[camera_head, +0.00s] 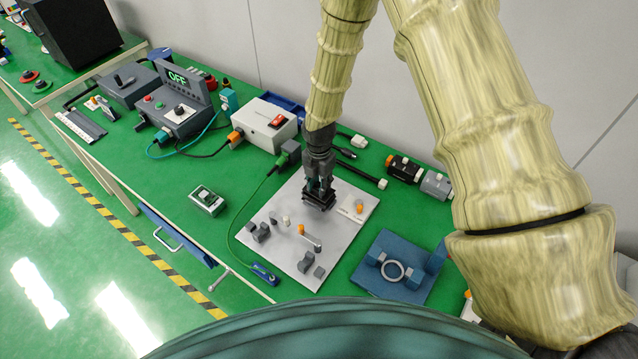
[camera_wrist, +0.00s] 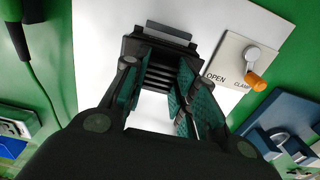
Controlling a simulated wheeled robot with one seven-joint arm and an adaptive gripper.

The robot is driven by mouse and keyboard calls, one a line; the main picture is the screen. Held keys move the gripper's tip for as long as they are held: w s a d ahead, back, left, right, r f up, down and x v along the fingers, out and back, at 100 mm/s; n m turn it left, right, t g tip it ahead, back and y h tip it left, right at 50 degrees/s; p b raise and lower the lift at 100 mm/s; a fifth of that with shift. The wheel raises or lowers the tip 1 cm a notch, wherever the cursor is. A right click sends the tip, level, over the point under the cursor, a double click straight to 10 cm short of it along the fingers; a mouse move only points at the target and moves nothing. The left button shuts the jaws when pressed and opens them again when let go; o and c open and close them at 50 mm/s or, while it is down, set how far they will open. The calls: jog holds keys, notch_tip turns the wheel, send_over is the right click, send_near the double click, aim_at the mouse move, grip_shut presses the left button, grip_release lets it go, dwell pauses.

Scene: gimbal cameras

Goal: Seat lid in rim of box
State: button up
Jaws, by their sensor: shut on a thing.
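My gripper (camera_head: 319,187) points down over the pale grey board in the middle of the bench. In the wrist view its teal-padded fingers (camera_wrist: 160,90) are closed on the sides of a dark, ribbed, block-like part, which I take to be the lid (camera_wrist: 158,72); in the head view it is a black piece (camera_head: 319,203) under the fingers. A grey piece (camera_wrist: 168,29) shows just beyond it. A small pale box with a dark green inside (camera_head: 207,201) stands apart to the left on the green bench. I cannot tell surely whether this is the task's box, or whether the lid touches the board.
The board (camera_head: 290,258) carries several small grey fixtures and an orange-tipped lever. An OPEN/CLAMP plate (camera_wrist: 248,62) with another orange-tipped lever lies right of the gripper. A blue fixture with a ring (camera_head: 393,270) is at right. A green cable (camera_head: 240,205) runs along the board's left.

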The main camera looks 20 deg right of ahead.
aim_at(319, 186)
jog(key=shift+f+b, duration=0.35)
jog(key=shift+f, duration=0.45)
jog(key=o, duration=1.1)
jog(key=shift+c, duration=0.2)
jog(key=shift+r, duration=0.1)
notch_tip(319, 186, up, 12)
